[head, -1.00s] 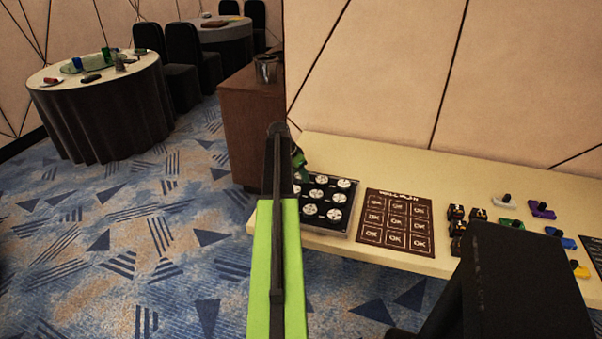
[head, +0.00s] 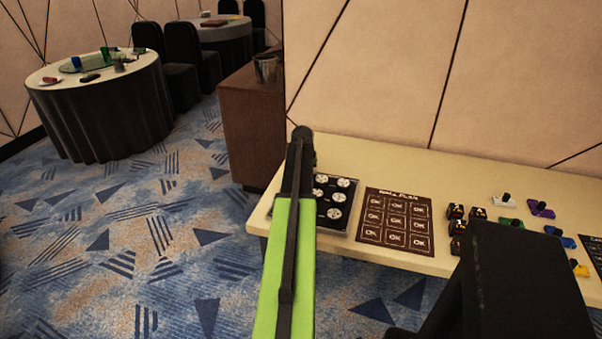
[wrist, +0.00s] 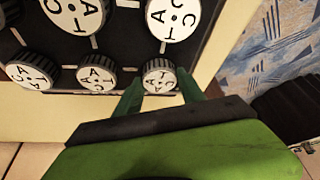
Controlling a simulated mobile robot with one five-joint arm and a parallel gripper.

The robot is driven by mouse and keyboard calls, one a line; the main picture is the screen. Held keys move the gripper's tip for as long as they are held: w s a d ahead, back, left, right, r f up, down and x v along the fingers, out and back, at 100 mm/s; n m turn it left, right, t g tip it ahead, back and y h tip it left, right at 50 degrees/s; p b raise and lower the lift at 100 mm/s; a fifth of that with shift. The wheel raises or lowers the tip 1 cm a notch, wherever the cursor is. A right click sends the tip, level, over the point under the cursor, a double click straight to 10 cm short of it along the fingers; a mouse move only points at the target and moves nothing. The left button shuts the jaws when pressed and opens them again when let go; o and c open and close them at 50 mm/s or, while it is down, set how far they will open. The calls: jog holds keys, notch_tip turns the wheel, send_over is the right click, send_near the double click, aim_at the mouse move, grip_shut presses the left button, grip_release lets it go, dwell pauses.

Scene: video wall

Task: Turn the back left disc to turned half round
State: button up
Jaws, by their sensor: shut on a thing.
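The black disc board (head: 352,205) lies on the left end of the pale table, its left part hidden behind my arm in the head view. In the wrist view it carries several white discs with black letters and dark ribbed rims. The back left disc (wrist: 160,78) is at the near right corner of the board there. My gripper (wrist: 159,89) has its green fingers on either side of this disc and is shut on it. The disc sits in its place on the board.
A dark brown plan sheet (head: 395,221) lies right of the board. Small dark blocks (head: 457,226) and coloured pieces (head: 541,208) stand further right. The wall (head: 380,80) rises behind the table. A brown cabinet (head: 250,125) with a metal bucket (head: 265,68) stands at the left.

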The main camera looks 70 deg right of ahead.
jog(key=shift+n+t+y, duration=0.6)
jog(key=shift+n+t, duration=0.1)
jog(key=shift+n, duration=1.6)
jog(key=shift+s, duration=0.1)
jog(key=o, duration=1.4)
jog(key=shift+r, duration=0.1)
